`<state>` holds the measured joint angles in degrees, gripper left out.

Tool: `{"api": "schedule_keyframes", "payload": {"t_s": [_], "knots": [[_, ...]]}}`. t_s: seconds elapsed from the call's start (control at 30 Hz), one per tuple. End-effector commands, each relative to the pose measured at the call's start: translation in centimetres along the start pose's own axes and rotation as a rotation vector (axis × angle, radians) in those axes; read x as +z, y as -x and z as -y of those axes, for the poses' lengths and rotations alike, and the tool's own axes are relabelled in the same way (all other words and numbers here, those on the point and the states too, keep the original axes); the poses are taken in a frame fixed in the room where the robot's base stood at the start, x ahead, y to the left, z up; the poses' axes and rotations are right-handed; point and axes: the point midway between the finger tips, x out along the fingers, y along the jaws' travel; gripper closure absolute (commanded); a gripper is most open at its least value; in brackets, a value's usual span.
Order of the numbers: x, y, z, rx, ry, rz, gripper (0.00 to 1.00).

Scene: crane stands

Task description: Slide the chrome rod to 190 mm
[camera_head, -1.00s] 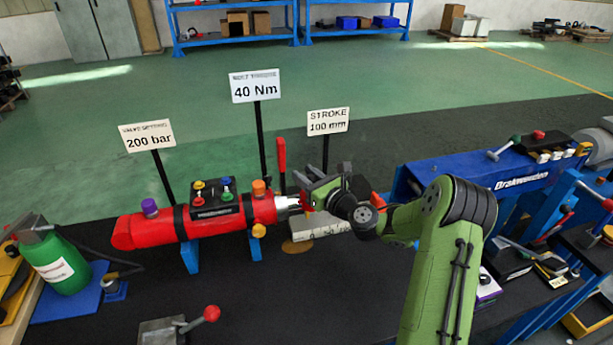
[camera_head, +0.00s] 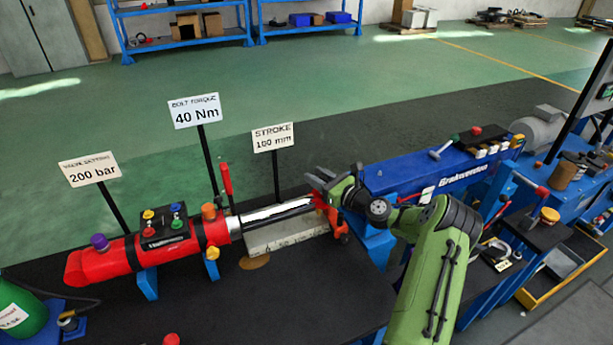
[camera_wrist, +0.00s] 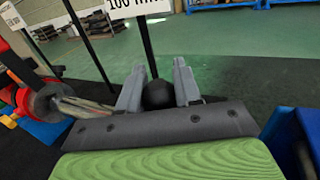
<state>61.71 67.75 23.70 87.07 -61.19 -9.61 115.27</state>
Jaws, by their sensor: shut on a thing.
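The chrome rod (camera_head: 275,214) sticks out to the right from the red cylinder (camera_head: 165,246) in the head view, a long bright length of it bare. My gripper (camera_head: 322,196) is shut at the rod's far right end. In the wrist view, my two grey fingers (camera_wrist: 158,88) stand on either side of a dark round end piece (camera_wrist: 158,96). The rod also shows at the left of the wrist view (camera_wrist: 85,108).
A pale block (camera_head: 290,236) lies beneath the rod. A red lever (camera_head: 226,180) rises behind the cylinder's right end. Signs for 200 bar (camera_head: 90,171) and 40 Nm (camera_head: 195,110) stand behind. A blue machine (camera_head: 445,172) stands close right of my gripper.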

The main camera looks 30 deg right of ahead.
Motion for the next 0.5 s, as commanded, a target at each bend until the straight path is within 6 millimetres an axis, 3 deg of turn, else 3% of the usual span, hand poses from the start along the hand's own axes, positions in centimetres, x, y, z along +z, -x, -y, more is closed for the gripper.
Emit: {"api": "schedule_keyframes", "payload": {"t_s": [0.47, 0.5], "knots": [[0.07, 0.20, 0.61, -0.003, 0.001, 0.003, 1.00], [0.07, 0.19, 0.60, -0.003, 0.001, 0.003, 0.65]]}}
